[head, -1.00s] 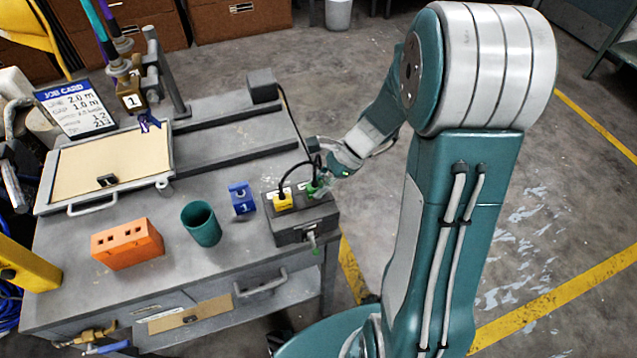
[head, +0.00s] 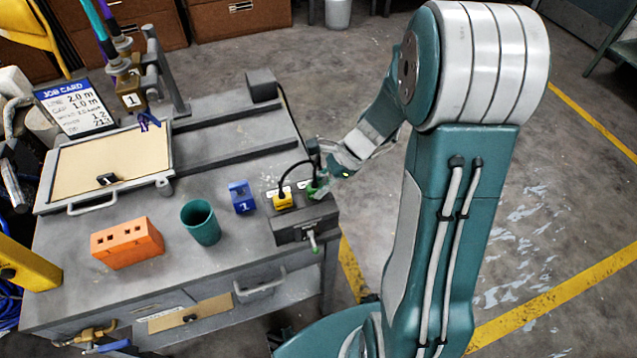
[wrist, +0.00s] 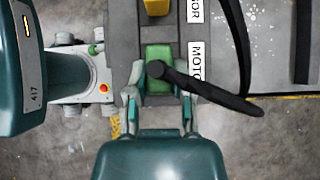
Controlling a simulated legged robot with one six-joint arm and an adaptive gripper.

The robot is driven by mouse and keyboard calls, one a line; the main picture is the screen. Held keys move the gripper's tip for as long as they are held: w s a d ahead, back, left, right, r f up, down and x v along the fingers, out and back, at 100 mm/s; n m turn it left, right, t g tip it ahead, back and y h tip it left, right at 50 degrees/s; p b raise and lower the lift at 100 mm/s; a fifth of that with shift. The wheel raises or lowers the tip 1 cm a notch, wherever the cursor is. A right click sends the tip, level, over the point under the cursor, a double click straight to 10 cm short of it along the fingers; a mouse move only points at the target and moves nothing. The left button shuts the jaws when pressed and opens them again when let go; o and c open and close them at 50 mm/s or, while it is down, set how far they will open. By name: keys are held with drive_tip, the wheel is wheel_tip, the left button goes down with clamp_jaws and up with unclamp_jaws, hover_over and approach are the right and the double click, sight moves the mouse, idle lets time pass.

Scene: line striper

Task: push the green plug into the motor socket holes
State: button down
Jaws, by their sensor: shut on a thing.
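The green plug (wrist: 158,58) is between the fingers of my gripper (wrist: 160,98) in the wrist view, with a black cable curving off to the right. My gripper is shut on it. In the head view my gripper (head: 324,183) is at the back right of the dark socket box (head: 292,229), and the green plug (head: 313,188) shows at its fingertips, over the box top. A label reading MOTOR (wrist: 196,68) lies beside the plug. The socket holes are hidden, so I cannot tell how deep the plug sits.
A yellow plug (head: 283,202) is in the same box, left of the green one. A blue block (head: 241,196), a green cup (head: 201,222) and an orange block (head: 127,243) stand left on the bench.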

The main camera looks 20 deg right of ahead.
drive_tip(key=shift+f, duration=0.2)
drive_tip(key=shift+c, duration=2.1)
unclamp_jaws()
drive_tip(key=shift+o, duration=0.3)
drive_tip(key=shift+o, duration=1.3)
drive_tip(key=shift+r, duration=0.1)
drive_tip(key=shift+v, duration=3.45)
